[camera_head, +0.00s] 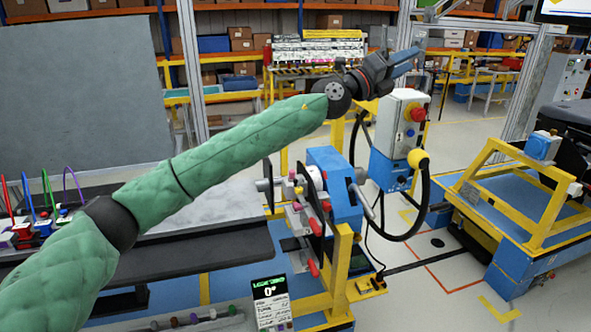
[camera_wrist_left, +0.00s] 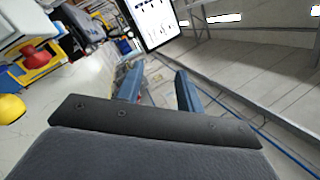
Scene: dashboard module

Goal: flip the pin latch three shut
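My left gripper (camera_head: 402,62) is raised at the upper middle of the head view, above and to the right of the blue and yellow fixture (camera_head: 345,190). In the left wrist view its two blue fingers (camera_wrist_left: 158,82) stand apart with nothing between them. The fixture carries several red-tipped pins or levers (camera_head: 315,227), which may be the pin latches. I cannot tell which one is latch three or how it is set. My left arm passes above and to the left of them, and the gripper is well apart from them. My right gripper is not in view.
A grey control box (camera_head: 402,125) with a red button stands behind the fixture, with a black cable looping beside it. A dark bench (camera_head: 205,248) lies to the left. A small display (camera_head: 270,292) is in front. A yellow-framed cart (camera_head: 520,200) stands right.

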